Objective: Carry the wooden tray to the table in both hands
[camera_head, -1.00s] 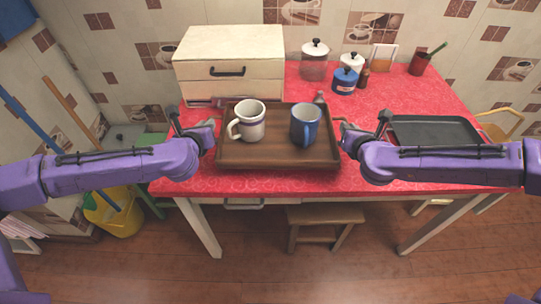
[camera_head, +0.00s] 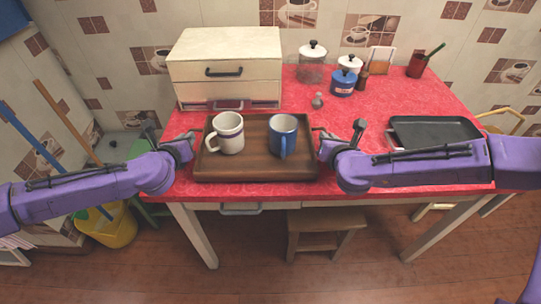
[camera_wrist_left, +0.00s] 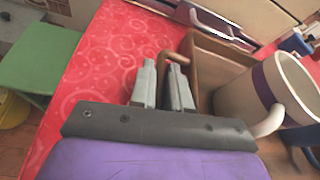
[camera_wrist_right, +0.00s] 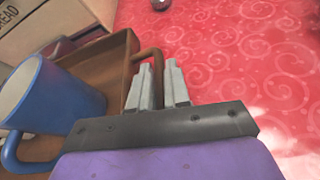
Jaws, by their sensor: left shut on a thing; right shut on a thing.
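The wooden tray (camera_head: 255,174) is level over the near part of the red table. I cannot tell whether it touches the cloth. On it a white mug with a dark band (camera_head: 229,135) stands at left and a blue mug (camera_head: 283,136) at right, both upright. My left gripper (camera_head: 190,144) is shut on the tray's left handle; the handle (camera_wrist_left: 172,54) shows between the fingers in the left wrist view. My right gripper (camera_head: 324,141) is shut on the right handle, which also shows in the right wrist view (camera_wrist_right: 154,52).
The red table (camera_head: 370,105) is clear right of the tray up to a black tray (camera_head: 434,133). A cream drawer box (camera_head: 225,65) stands close behind. A small grey shaker (camera_head: 317,101) and several jars stand at the back. A stool (camera_head: 318,222) is below.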

